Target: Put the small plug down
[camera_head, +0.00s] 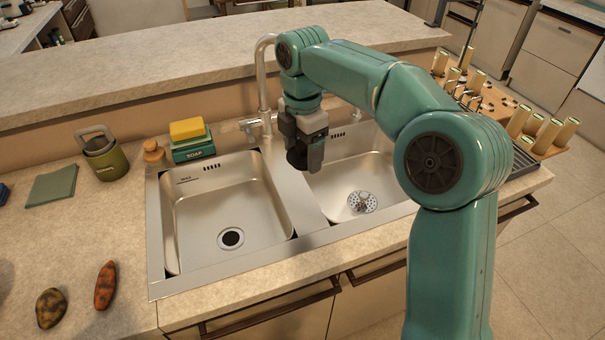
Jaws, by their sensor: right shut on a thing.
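My right gripper (306,158) points down over the divider between the two sink basins, near the tap. It is shut on a dark, round thing, the small plug (296,159), held above the sink. The fingers hide part of it. The left basin (205,200) is empty, with a dark open drain (231,238). The right basin (335,185) has a metal strainer (361,202) at its drain. My left gripper is out of view.
The tap (262,85) rises behind my gripper. A yellow sponge (187,128) on a green soap box (193,148), a wooden stopper (153,151) and a green canister (104,160) stand to the left. A rack with several pale cylinders (548,135) stands at right.

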